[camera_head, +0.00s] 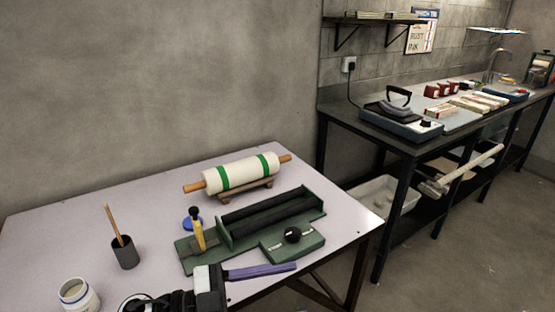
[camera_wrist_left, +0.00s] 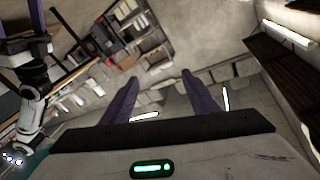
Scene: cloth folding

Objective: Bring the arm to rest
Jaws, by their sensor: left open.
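My left gripper (camera_wrist_left: 158,73) shows in the left wrist view with its two purple fingers spread apart and nothing between them. In the head view a dark gripper (camera_head: 262,271) comes in from the lower left over the table's near edge. It seems to be my left one, and only one long purple finger shows clearly, pointing right. My other arm shows at the left of the wrist view, with part of its gripper (camera_wrist_left: 32,22) at the upper edge. Its jaws cannot be made out. No cloth can be seen.
A pale table (camera_head: 60,235) holds a rolling pin (camera_head: 240,173) on a stand, a green tray (camera_head: 270,218), a green block (camera_head: 290,244), a yellow-handled tool (camera_head: 198,236), a dark cup (camera_head: 124,254) and a jar (camera_head: 78,296). A cluttered dark workbench (camera_head: 400,145) stands at right.

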